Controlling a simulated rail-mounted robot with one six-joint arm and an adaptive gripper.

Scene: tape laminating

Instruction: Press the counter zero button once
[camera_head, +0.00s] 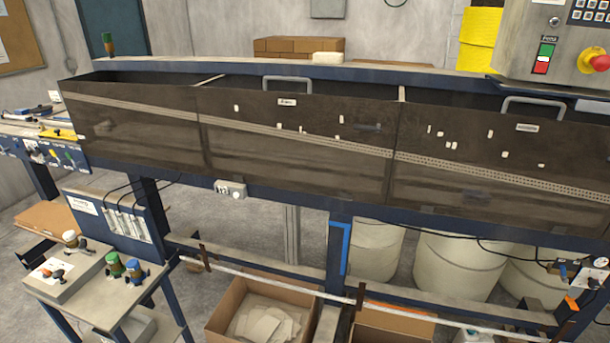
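A small light-grey box, which looks like the counter (230,189), is fixed under the front edge of the long dark machine, left of the picture's middle. Its left part bears dark marks like digits, too small to read. A small round feature shows on its right part; I cannot tell for sure whether it is the zero button. Nothing touches the counter. My gripper is not in view.
The machine's dark front panels (300,160) span the picture. A control box (550,40) with a red stop knob (593,60) is at upper right. A side table (100,300) with colored knobs stands lower left. Open cartons (225,318) and pale drums (455,265) sit below.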

